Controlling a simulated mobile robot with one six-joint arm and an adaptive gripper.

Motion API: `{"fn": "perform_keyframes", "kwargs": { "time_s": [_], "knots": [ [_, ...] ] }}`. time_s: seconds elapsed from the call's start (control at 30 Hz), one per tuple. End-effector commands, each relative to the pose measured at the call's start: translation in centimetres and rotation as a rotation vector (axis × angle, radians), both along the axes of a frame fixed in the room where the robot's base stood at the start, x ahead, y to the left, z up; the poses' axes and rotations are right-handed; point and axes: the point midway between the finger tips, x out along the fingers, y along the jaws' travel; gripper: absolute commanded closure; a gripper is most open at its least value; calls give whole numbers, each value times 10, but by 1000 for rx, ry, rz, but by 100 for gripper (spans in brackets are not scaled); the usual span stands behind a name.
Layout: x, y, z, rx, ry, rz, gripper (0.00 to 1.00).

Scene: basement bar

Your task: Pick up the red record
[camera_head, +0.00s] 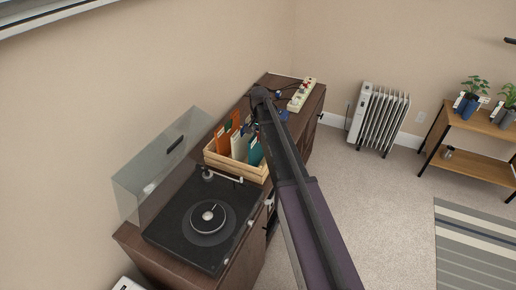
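A light wooden crate (228,168) stands on the dark brown cabinet and holds several upright record sleeves. An orange-red sleeve (222,140) is at its left side, and another orange-red sleeve (235,121) stands behind it. I cannot tell which of these is the red record. A white sleeve (239,146) and a teal sleeve (255,152) stand to their right. My arm reaches in from the lower right, its dark far end just beyond the crate's back right. No gripper fingers can be made out there.
A turntable (180,222) with a raised clear lid (150,180) sits in front of the crate on the cabinet (133,238). A power strip (301,95) lies at the back. A radiator (378,120) and plant shelf (484,123) stand right. Carpet between is clear.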

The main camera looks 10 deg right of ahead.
Motion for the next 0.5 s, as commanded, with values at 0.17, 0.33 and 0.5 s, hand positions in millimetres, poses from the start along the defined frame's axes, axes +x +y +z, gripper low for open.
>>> {"fn": "perform_keyframes", "kwargs": {
  "time_s": [0.17,0.33,0.5],
  "knots": [
    [0,0,0,0,0,0,100],
    [0,0,0,0,0,0,100],
    [0,0,0,0,0,0,100]
  ]
}}
